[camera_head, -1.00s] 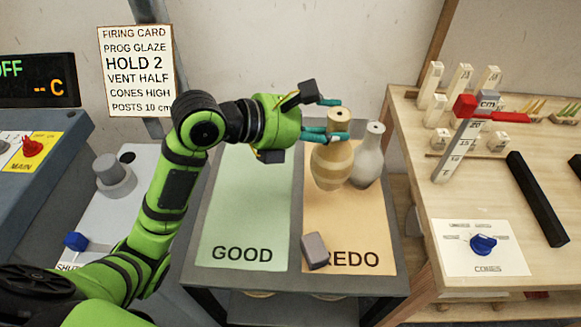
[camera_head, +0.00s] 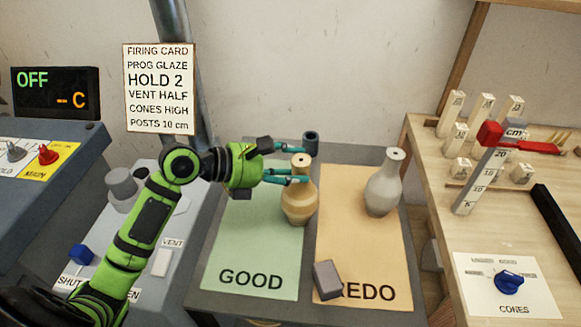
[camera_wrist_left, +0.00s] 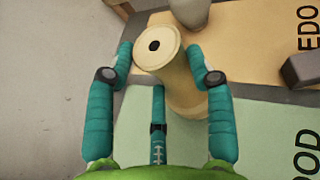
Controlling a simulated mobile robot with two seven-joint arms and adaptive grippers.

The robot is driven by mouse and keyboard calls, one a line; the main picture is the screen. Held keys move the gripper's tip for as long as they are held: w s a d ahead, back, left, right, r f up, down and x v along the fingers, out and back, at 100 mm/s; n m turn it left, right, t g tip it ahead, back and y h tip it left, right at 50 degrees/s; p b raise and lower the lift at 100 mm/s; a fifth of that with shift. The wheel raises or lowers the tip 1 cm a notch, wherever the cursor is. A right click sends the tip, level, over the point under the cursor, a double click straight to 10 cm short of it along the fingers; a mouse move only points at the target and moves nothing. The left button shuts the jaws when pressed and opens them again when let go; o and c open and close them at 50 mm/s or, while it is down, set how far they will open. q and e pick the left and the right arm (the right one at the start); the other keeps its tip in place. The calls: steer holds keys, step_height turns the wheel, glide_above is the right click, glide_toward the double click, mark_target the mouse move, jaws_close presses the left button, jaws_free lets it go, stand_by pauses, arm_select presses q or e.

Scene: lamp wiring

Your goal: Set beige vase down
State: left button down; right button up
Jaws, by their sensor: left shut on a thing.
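The beige vase (camera_head: 299,205) is upright at the right edge of the green GOOD mat (camera_head: 240,255), beside the gap to the orange REDO mat (camera_head: 345,235). I cannot tell whether its base touches the surface. My left gripper (camera_head: 296,166) reaches in from the left, its teal fingers shut around the vase's neck. In the left wrist view the vase (camera_wrist_left: 182,85) shows its pale rim and dark mouth between the fingers (camera_wrist_left: 163,62). My right gripper is not in view.
A grey vase (camera_head: 383,187) stands on the REDO mat. A small grey block (camera_head: 326,280) lies at that mat's front left. Most of the GOOD mat's front is clear.

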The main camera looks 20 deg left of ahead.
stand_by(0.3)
arm_select(q)
steer(key=shift+c, duration=2.2)
jaws_free()
steer(key=shift+f, duration=0.15)
